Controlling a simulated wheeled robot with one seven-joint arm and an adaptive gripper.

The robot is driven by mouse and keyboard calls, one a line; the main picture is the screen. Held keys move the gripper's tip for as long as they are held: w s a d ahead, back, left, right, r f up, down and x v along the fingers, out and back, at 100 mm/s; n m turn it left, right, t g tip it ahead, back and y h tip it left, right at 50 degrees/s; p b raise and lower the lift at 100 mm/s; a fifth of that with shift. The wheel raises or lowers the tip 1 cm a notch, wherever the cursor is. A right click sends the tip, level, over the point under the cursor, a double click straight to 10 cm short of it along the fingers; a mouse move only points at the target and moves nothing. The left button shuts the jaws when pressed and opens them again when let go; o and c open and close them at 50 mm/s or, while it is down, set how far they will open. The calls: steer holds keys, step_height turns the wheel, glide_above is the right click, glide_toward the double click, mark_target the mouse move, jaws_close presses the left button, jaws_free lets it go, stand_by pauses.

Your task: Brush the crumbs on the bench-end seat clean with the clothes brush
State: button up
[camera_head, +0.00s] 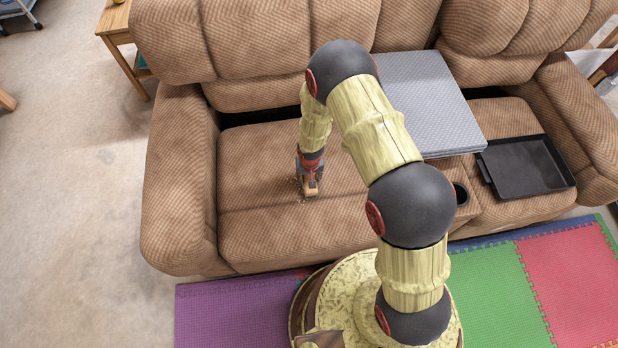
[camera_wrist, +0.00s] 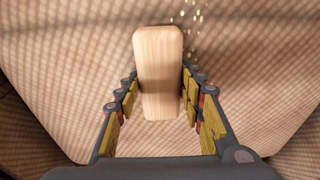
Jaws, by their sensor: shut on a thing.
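The clothes brush (camera_head: 312,189) has a pale wooden back and is held low at the wide left seat (camera_head: 250,165) of the brown sofa. My gripper (camera_head: 310,179) points down over this seat and is shut on the brush. In the wrist view the brush back (camera_wrist: 158,60) sits between the two fingers of my gripper (camera_wrist: 158,82); its bristles are hidden underneath. Small yellowish crumbs (camera_wrist: 187,16) lie on the seat just beyond and right of the brush's far end. A few crumbs (camera_head: 298,178) also show beside the brush in the head view.
A grey folded pad (camera_head: 425,95) lies on the sofa's middle, right of my arm. A black tray (camera_head: 530,168) lies on the right seat, beside a cup holder (camera_head: 460,194). The left armrest (camera_head: 178,180) bounds the seat. The seat left of the brush is clear.

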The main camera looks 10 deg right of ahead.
steer(key=shift+s+d, duration=0.1)
steer(key=shift+s, duration=0.05)
steer(key=shift+s+d+b, duration=0.35)
steer(key=shift+s+b, duration=0.4)
steer(key=shift+s, duration=0.05)
steer(key=shift+s+d+b, duration=0.3)
steer(key=shift+s+b, duration=0.4)
steer(key=shift+s, duration=0.1)
steer(key=shift+w+a+p, duration=0.25)
steer(key=shift+w+p, duration=0.15)
steer(key=shift+w, duration=0.2)
steer(key=shift+w+a+p, duration=0.25)
steer(key=shift+w+p, duration=0.15)
steer(key=shift+w, duration=0.2)
steer(key=shift+w+a+p, duration=0.25)
steer(key=shift+w+p, duration=0.15)
steer(key=shift+w, duration=0.2)
steer(key=shift+w+a, duration=0.35)
steer(key=shift+w, duration=0.5)
steer(key=shift+w+a, duration=0.35)
steer(key=shift+w, duration=0.5)
steer(key=shift+s+d+f, duration=0.1)
steer(key=shift+s+d, duration=0.15)
steer(key=shift+s, duration=0.3)
steer(key=shift+s+d+f, duration=0.1)
steer(key=shift+s+d, duration=0.1)
steer(key=shift+s, duration=0.3)
